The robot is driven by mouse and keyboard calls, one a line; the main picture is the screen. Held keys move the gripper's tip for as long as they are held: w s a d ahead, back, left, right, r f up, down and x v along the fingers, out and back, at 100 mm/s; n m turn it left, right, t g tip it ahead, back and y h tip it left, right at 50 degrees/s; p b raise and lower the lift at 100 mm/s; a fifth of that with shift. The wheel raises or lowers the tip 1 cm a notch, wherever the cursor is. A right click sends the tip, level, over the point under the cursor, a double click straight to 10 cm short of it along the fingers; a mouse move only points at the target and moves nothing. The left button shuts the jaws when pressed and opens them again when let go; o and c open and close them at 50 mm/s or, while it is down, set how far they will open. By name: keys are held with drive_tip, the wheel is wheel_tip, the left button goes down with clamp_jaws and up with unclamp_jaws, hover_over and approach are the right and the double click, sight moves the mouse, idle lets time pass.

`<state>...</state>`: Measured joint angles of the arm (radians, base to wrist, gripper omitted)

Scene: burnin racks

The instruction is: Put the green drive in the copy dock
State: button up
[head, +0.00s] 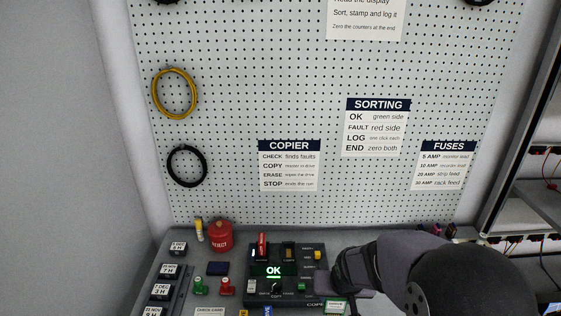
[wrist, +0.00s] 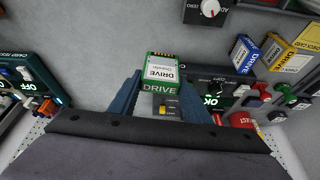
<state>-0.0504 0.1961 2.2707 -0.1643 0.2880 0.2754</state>
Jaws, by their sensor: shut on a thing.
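The green drive (wrist: 162,72), with a white label reading DRIVE and gold contacts on its far end, is between the two blue fingers of my gripper (wrist: 162,90). My gripper is shut on it and holds it in front of the wrist camera. In the head view the green drive (head: 337,306) shows at the bottom edge, below my wrist. The black copier (head: 312,290) stands just left of my arm, its display lit green with OK. A red item stands upright in its back left. I cannot tell which opening is the copy dock.
A red reject can (head: 220,237) and a yellow tube (head: 198,230) stand left of the copier. Green (head: 200,287) and red (head: 227,287) stamps stand in front of them. A blue drive (wrist: 244,54) and a yellow drive (wrist: 272,50) show in the wrist view.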

drive_tip(key=shift+d+r+n, duration=0.1)
drive_tip(key=shift+d+n, duration=0.3)
drive_tip(key=shift+d, duration=0.05)
drive_tip(key=shift+a+f+b, duration=0.35)
drive_tip(key=shift+f+b, duration=0.05)
drive_tip(key=w+a+n+y+b, duration=0.2)
drive_tip(key=a+n+b, duration=0.2)
drive_tip(key=a+b, duration=0.9)
drive_tip(key=s+m, duration=0.1)
drive_tip(key=s+d+r+m+h+p, duration=0.1)
drive_tip(key=s+d+r+m+p, duration=0.1)
drive_tip(key=m, duration=0.1)
drive_tip(key=shift+s+h, duration=0.15)
drive_tip(key=shift+h, duration=0.15)
